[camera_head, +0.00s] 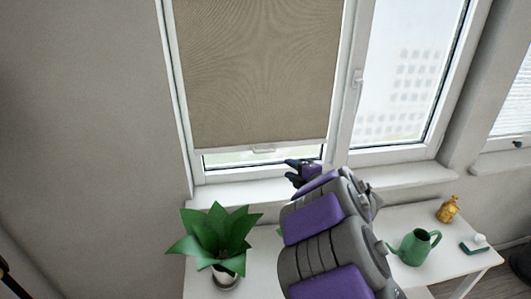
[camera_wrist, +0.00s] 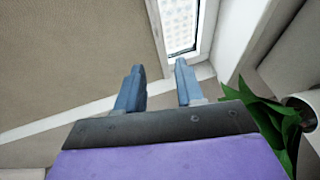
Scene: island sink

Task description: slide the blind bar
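A beige roller blind (camera_head: 255,70) covers most of the left window pane, with a strip of glass showing below it. Its pale blind bar (camera_head: 230,151) runs along the lower edge, with a small tab (camera_head: 263,150) near the middle. In the wrist view, the tan surface at upper left looks like the blind (camera_wrist: 75,50), edged by a white strip that looks like the bar (camera_wrist: 156,38). My gripper (camera_head: 291,170) is in front of the window, below and right of the tab. Its blue fingers (camera_wrist: 160,85) are apart with nothing between them.
A potted plant (camera_head: 216,240) stands on the white table (camera_head: 255,270), left of my arm; its leaves show in the wrist view (camera_wrist: 265,118). A green watering can (camera_head: 413,247), an amber bottle (camera_head: 448,209) and a brush (camera_head: 474,245) are at right. A window handle (camera_head: 356,88) juts from the frame.

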